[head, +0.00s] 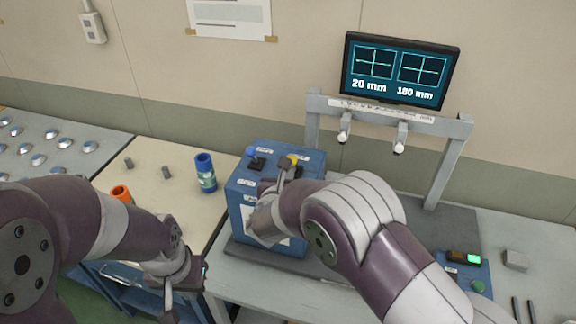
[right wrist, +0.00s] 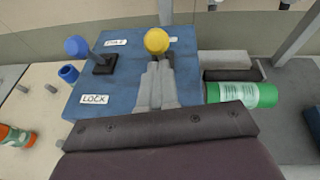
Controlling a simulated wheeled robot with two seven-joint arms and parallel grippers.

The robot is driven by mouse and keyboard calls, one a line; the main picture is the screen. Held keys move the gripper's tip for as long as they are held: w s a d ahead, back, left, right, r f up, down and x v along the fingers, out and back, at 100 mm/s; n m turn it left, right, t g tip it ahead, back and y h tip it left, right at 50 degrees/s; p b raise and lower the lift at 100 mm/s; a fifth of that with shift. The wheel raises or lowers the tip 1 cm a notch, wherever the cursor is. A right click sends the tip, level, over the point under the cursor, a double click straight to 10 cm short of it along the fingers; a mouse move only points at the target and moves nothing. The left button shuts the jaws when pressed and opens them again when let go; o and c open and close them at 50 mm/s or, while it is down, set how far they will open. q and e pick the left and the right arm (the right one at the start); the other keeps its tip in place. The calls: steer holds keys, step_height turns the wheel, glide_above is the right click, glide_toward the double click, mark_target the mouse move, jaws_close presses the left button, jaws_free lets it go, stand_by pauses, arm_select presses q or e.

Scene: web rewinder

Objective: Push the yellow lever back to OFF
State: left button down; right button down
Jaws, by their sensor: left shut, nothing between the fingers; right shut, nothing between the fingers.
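The yellow lever's round knob (head: 293,159) shows on top of the blue box (head: 240,205) in the head view. In the right wrist view the yellow knob (right wrist: 157,41) stands just beyond the tips of my right gripper (right wrist: 160,72), in line with them. The right gripper is shut and empty, low over the box top; I cannot tell whether it touches the lever. The fingers hide the lever's lower part. My left gripper (head: 168,306) is shut and empty, low at the front left, away from the box.
A blue-knobbed lever (right wrist: 77,47) stands left of the yellow one, near a LOCK label (right wrist: 95,99). A green roll (right wrist: 240,94) lies right of the box. A monitor (head: 400,68) is behind.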

steer(key=shift+w+d+r, duration=0.1)
steer(key=shift+w+r, duration=0.1)
steer(key=shift+w, duration=0.25)
steer(key=shift+r, duration=0.1)
steer(key=shift+w+r+p, duration=0.1)
steer(key=shift+r+p, duration=0.05)
steer(key=shift+p, duration=0.2)
steer(key=shift+w+r+g+p, duration=0.1)
steer(key=shift+g+p, duration=0.2)
